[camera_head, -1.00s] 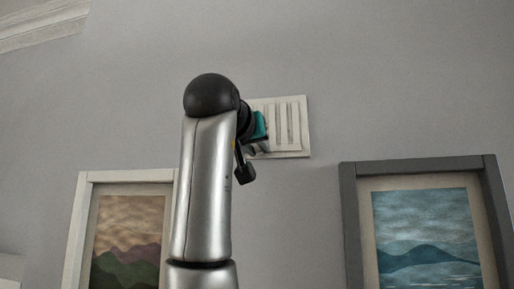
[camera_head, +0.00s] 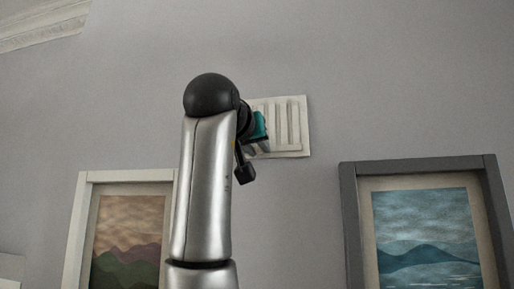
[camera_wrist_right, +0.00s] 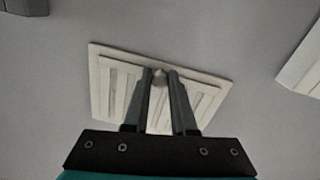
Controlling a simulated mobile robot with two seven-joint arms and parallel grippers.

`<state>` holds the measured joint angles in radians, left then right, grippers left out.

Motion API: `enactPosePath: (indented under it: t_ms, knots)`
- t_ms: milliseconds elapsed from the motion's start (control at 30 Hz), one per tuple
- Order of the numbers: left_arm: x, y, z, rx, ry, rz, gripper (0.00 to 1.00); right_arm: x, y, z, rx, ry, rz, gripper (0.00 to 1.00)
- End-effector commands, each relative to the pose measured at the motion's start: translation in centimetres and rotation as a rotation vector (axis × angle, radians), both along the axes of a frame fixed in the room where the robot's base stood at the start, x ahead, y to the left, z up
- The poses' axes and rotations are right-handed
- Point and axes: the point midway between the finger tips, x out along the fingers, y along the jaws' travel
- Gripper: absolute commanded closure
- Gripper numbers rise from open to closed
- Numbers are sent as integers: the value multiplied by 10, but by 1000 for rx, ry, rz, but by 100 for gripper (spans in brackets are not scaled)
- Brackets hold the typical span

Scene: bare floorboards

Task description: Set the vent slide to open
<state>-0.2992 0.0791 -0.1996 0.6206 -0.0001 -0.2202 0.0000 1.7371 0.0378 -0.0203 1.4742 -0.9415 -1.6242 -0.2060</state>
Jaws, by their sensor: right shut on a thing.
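The vent (camera_head: 292,128) is a pale, square wall plate with upright slats, mounted high on the grey wall. In the head view my right arm hides its left part. In the right wrist view the vent (camera_wrist_right: 104,84) lies just beyond my right gripper (camera_wrist_right: 160,78). A small round knob (camera_wrist_right: 159,77) of the vent slide sits between the fingertips, and the gripper is shut on it. My right gripper (camera_head: 262,150) is mostly hidden behind its own wrist in the head view. My left gripper is out of view.
A picture in a pale frame (camera_head: 80,215) hangs below left of the vent. A picture in a dark grey frame (camera_head: 352,225) hangs below right. The wall around the vent is bare. Frame corners also show at the edges of the right wrist view.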

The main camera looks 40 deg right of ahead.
Motion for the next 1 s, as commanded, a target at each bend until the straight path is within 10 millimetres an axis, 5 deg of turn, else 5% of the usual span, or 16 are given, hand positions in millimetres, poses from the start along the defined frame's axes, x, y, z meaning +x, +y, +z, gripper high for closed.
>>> enactPosePath:
  t_ms: [633, 667, 900, 1000]
  knots:
    - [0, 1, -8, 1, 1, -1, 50, -16, -12, 1, 0, -4, -4, 100]
    - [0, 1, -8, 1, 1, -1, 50, -16, -12, 1, 0, -5, -4, 72]
    - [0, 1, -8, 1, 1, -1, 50, -15, -12, 1, 0, -4, -3, 47]
    - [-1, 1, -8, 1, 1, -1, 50, -15, -12, 1, -1, -3, -2, 47]
